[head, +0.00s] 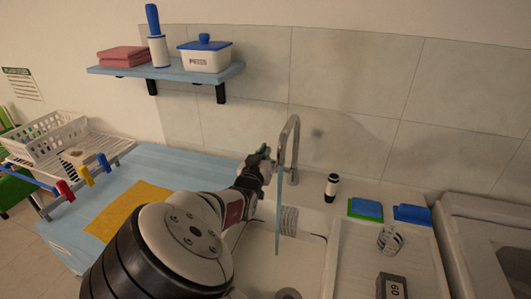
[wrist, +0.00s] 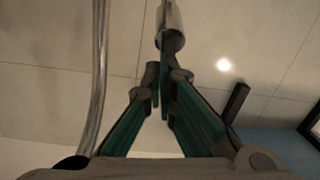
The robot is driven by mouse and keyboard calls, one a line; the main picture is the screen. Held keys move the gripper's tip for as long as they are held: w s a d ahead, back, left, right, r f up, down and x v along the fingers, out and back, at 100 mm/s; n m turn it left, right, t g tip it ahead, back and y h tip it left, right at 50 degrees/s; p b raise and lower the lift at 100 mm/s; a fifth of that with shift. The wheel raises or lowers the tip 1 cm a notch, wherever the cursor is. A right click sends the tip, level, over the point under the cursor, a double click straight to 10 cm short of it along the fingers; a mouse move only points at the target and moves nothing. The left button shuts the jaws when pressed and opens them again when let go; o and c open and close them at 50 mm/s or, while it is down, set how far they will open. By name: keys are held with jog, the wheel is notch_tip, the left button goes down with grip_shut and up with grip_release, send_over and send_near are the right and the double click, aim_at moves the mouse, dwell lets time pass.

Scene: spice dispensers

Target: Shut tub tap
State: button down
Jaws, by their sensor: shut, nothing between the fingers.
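The tap (head: 293,128) is a tall curved metal spout at the back of the sink (head: 262,240). A bluish stream of water (head: 279,215) runs from it. My gripper (head: 265,158) is just left of the spout in the head view. In the wrist view my gripper (wrist: 163,95) is shut and empty, its green-lined fingers together. A shiny metal cylinder (wrist: 171,38) is just beyond the fingertips; I cannot tell whether they touch it. A curved metal pipe (wrist: 97,75) rises at left. My arm hides part of the sink; the tap's handle is not clear in the head view.
A dark bottle with a white band (head: 332,187), blue-and-green sponges (head: 366,209) and a tray (head: 352,255) are right of the sink. The blue counter (head: 160,165) is at left, with a yellow cloth (head: 128,208). A wall shelf (head: 165,72) is above.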

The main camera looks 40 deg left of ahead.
jog(key=s+d+f+t+b, duration=0.1)
jog(key=s+f+t, duration=0.1)
jog(key=f, duration=0.3)
jog(key=shift+s+f+y, duration=0.25)
jog(key=shift+s+y, duration=0.15)
jog(key=shift+s, duration=0.3)
